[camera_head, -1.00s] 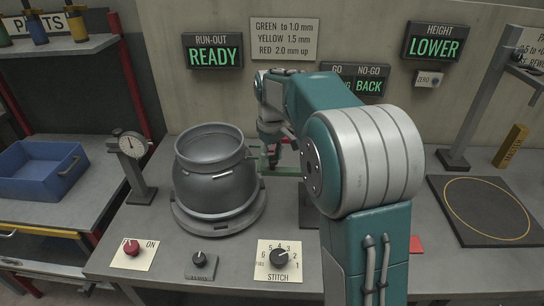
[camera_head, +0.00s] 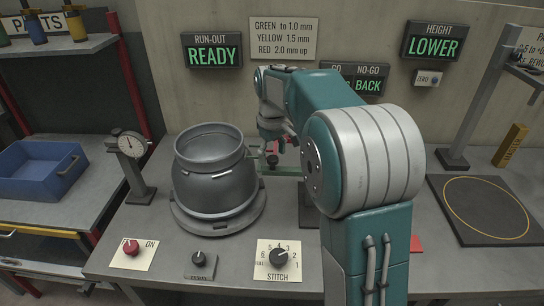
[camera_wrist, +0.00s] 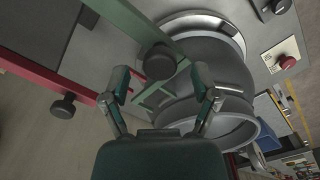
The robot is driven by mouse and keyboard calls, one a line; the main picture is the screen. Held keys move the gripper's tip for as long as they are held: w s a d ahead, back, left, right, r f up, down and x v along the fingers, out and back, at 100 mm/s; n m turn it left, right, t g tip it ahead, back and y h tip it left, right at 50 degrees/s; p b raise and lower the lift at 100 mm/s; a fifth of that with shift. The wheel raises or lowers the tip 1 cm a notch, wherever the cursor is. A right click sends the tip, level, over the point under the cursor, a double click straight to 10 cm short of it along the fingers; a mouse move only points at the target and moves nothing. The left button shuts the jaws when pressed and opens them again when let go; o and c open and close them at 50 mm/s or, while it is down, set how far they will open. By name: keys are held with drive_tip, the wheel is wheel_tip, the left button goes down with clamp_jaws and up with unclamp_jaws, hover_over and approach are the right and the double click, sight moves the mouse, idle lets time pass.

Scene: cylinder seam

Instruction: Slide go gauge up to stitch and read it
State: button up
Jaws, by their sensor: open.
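The green gauge (camera_head: 289,171), likely the go gauge, lies beside the grey cylinder (camera_head: 213,180); its black knob (camera_head: 272,161) stands up near the cylinder. In the wrist view the green gauge (camera_wrist: 140,29) ends in a fork close against the cylinder wall (camera_wrist: 222,72); I cannot tell whether they touch. My gripper (camera_wrist: 161,88) is open and empty, its fingers spread with the knob (camera_wrist: 159,61) seen beyond and between them. A red gauge (camera_wrist: 45,80) with a black knob (camera_wrist: 63,106) lies apart to the left. The GO readout is mostly hidden by my arm.
The NO-GO panel (camera_head: 369,85) shows BACK; RUN-OUT (camera_head: 213,55) shows READY. A dial indicator stand (camera_head: 135,165) is left of the cylinder. A height stand (camera_head: 462,120) is at right.

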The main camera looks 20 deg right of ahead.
wheel_tip(320, 180, up, 11)
idle(0.3)
idle(0.4)
